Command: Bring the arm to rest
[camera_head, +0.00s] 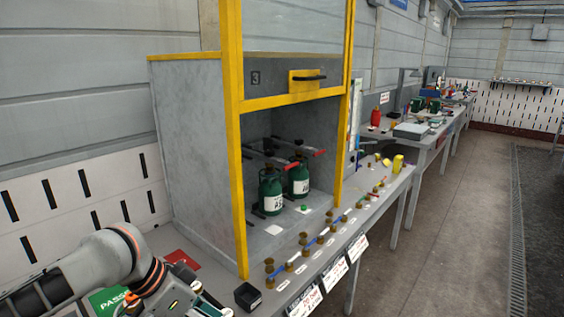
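My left arm (98,262) comes in at the lower left, grey with orange rings, bent down toward the bottom edge. The front end with my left gripper (195,303) is low and partly cut off by the frame, left of a small black box (248,296). I cannot tell whether its fingers are open or shut. My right arm and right gripper are not in view. Two green cylinders (270,190) (299,177) with white labels stand upright inside the open grey cabinet, apart from my arm.
The grey cabinet with a yellow frame (236,130) stands just right of my arm, its door raised. Several brass fittings (303,239) line the bench's front edge. A red mat (182,259) and a green sign (108,300) lie near my arm. The floor aisle (460,240) at right is clear.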

